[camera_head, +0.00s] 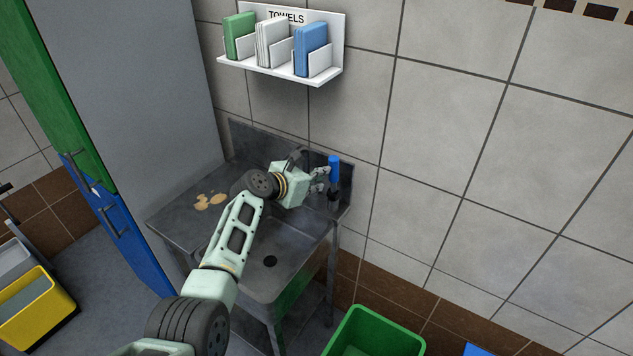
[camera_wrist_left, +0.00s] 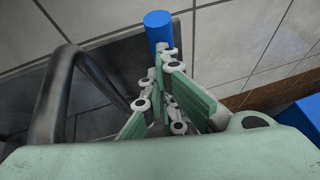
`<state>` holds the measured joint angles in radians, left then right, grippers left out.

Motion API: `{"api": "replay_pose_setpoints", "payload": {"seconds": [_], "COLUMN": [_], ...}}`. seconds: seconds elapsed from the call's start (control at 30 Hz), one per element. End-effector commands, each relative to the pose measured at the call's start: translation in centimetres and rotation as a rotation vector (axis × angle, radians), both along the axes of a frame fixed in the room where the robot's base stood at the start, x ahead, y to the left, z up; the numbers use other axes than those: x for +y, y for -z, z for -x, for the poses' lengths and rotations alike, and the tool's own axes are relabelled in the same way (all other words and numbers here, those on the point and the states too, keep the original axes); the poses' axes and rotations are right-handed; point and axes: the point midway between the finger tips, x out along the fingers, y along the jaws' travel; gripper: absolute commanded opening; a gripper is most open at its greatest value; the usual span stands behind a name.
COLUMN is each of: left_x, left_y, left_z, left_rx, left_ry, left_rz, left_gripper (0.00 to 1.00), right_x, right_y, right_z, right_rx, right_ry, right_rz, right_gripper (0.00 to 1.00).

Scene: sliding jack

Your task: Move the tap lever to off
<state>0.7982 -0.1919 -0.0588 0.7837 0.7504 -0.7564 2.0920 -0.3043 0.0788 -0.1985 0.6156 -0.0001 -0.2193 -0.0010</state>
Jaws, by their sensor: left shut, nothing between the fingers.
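The tap lever (camera_head: 334,162) has an upright blue cylindrical grip above a dark lower part, at the right back of the metal sink unit (camera_head: 270,288). Its blue grip (camera_wrist_left: 158,27) stands just beyond my fingers in the left wrist view. The dark curved tap spout (camera_head: 295,157) rises behind my left wrist and shows large at the left of the wrist view (camera_wrist_left: 62,95). My left gripper (camera_head: 326,178) is shut and empty, close against the left side of the lever. I cannot tell whether they touch. The lever's base is partly hidden.
A towel shelf (camera_head: 281,66) hangs on the tiled wall above. Brown stains (camera_head: 209,201) mark the left drainboard. A grey cabinet side (camera_head: 160,90) stands left of the sink. A green bin (camera_head: 375,335) stands on the floor to the right.

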Motion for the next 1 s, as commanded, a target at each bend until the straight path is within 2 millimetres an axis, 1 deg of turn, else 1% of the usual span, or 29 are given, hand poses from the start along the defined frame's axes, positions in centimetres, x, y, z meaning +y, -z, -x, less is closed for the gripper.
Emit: {"api": "replay_pose_setpoints", "payload": {"seconds": [0.03,0.1,0.57,0.73,0.87,1.0], "left_x": [-0.3,-0.3,0.0,0.9,1.9,3.1], "left_y": [-0.4,-0.4,-0.4,-1.0,-1.6,-2.5], "left_z": [-0.1,-0.2,0.0,0.8,1.9,3.1], "left_rx": [-0.002,-0.002,-0.003,-0.005,-0.003,-0.004], "left_ry": [0.001,0.001,0.001,0.0,-0.001,-0.001], "left_rz": [0.003,0.002,0.002,0.002,0.0,0.002], "left_gripper": [0.0,0.0,0.0,0.0,0.0,0.0], "right_x": [0.0,0.1,-0.1,0.0,0.0,0.0], "right_y": [-0.2,-0.2,-0.2,-0.2,-0.2,-0.2], "right_z": [-0.5,-0.7,-0.5,-0.5,-0.6,-0.6], "right_rx": [-0.007,-0.01,-0.007,-0.007,-0.008,-0.008], "right_ry": [0.0,0.0,-0.001,-0.001,-0.001,-0.001], "right_rz": [-0.001,-0.001,0.001,0.001,-0.001,-0.001], "right_gripper": [0.42,0.42,0.42,0.42,0.42,0.42]}}
